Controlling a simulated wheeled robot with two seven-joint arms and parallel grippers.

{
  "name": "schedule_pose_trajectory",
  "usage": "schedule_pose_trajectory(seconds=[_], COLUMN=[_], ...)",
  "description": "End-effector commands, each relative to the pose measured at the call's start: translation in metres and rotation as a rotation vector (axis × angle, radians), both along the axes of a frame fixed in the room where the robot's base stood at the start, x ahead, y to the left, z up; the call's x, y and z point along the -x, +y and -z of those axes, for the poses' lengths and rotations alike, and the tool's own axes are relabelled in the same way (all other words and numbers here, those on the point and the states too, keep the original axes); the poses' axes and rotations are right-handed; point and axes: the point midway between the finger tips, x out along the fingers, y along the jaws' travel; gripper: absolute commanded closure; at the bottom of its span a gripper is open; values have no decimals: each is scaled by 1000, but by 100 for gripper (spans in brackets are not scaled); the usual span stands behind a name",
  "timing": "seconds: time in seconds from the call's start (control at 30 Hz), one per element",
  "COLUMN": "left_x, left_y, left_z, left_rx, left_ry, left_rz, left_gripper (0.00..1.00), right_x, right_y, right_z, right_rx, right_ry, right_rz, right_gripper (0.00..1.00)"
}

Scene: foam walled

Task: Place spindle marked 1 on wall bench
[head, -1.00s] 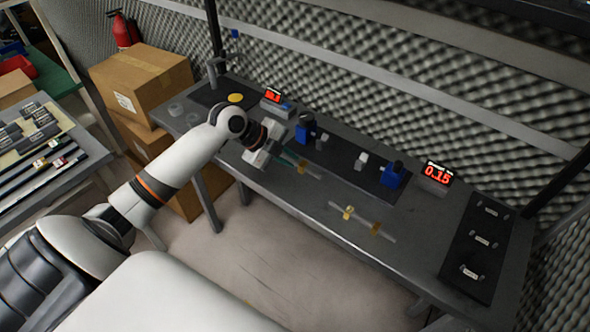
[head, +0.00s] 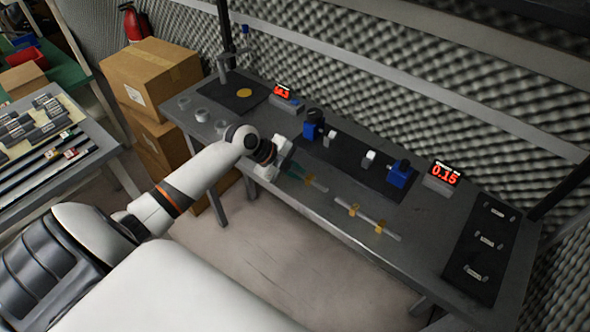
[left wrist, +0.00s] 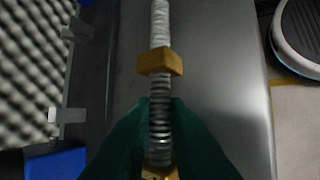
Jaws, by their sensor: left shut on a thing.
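My left gripper (head: 285,167) is over the front part of the long grey wall bench (head: 340,190), shut on a spindle (head: 316,184). In the left wrist view, the spindle (left wrist: 160,85) is a ribbed pale rod with orange square collars, running lengthwise between my green fingers (left wrist: 160,125). Its gripped part is partly hidden by the fingers. No number can be read on it, and I cannot tell whether it touches the bench top. Another pale rod with two yellow supports (head: 366,219) lies on the bench to the right. My right gripper is not in view.
A black mat (head: 345,163) with blue blocks (head: 398,175) lies behind the spindle. Red-lit displays (head: 444,176) stand at the back. Another mat (head: 481,245) holds several small labelled parts. Cartons (head: 152,80) stand at left. Bare bench shows along the front.

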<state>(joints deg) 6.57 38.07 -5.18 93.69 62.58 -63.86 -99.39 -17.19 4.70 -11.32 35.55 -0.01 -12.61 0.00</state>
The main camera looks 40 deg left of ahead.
Motion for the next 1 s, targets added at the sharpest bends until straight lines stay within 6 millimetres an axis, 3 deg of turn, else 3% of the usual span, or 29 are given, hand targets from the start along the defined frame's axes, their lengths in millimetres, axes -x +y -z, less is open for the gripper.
schedule_pose_trajectory(seconds=[0.23,0.27,0.33,0.77,0.93,1.0], left_x=[0,1,1,4,4,10], left_y=[0,0,0,-1,-2,6], left_z=[6,7,8,11,-4,-9], left_rx=[-1,-2,-1,-1,1,-6], left_ry=[2,5,7,19,18,16], left_rz=[-1,0,1,3,3,3], left_gripper=[100,85,77,77,77,77], right_x=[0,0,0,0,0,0], right_y=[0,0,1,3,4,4], right_z=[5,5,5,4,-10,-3], right_rx=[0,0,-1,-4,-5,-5], right_ry=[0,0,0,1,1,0], right_rz=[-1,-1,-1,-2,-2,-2], right_gripper=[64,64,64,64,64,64])
